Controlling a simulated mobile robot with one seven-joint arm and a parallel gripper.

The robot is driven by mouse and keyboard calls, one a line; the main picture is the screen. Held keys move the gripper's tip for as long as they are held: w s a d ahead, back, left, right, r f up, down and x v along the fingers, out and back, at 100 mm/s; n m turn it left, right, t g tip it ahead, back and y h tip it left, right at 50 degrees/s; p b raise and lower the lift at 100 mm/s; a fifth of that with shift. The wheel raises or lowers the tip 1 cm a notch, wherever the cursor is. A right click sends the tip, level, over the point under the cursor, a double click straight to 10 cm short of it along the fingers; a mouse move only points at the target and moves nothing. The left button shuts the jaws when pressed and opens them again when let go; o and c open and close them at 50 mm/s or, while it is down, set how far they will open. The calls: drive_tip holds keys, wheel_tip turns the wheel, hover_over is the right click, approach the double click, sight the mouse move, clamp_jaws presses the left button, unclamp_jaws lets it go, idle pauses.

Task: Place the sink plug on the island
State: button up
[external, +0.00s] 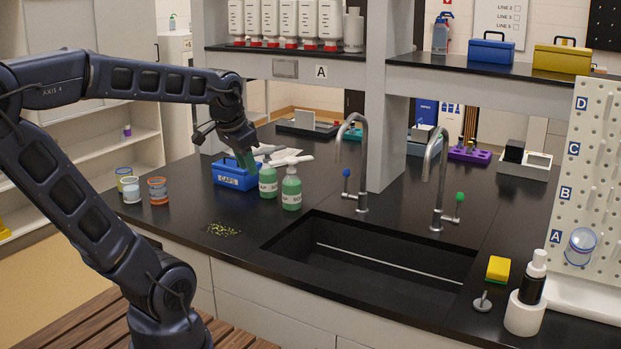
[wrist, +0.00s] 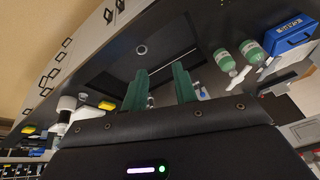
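The sink plug (external: 482,302), a small grey metal disc with a short stem, stands on the black counter (external: 390,317) at the right front, between the sink corner and a white holder. I cannot pick the plug out clearly in the wrist view. My gripper (external: 247,160) is far from it, at the left, over or beside the blue caddy and near the green bottles. In the wrist view my two green fingers (wrist: 160,88) are spread apart with nothing between them. Which surface is the island cannot be told for certain; the sink counter is the main worktop shown.
The sink basin (external: 375,260) lies open in the counter, with two tall taps (external: 362,150) behind it. The blue caddy (external: 236,176), green bottles (external: 291,189), yellow sponge (external: 498,269) and white holder (external: 525,315) stand around. Yellow specks (external: 222,230) lie at the left front.

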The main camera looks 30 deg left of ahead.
drive_tip(key=s+a+f+n, duration=0.2)
drive_tip(key=s+a+n, duration=0.1)
drive_tip(key=s+n, duration=0.1)
drive_tip(key=shift+s, duration=0.55)
drive_tip(key=shift+a, duration=0.1)
idle(0.7)
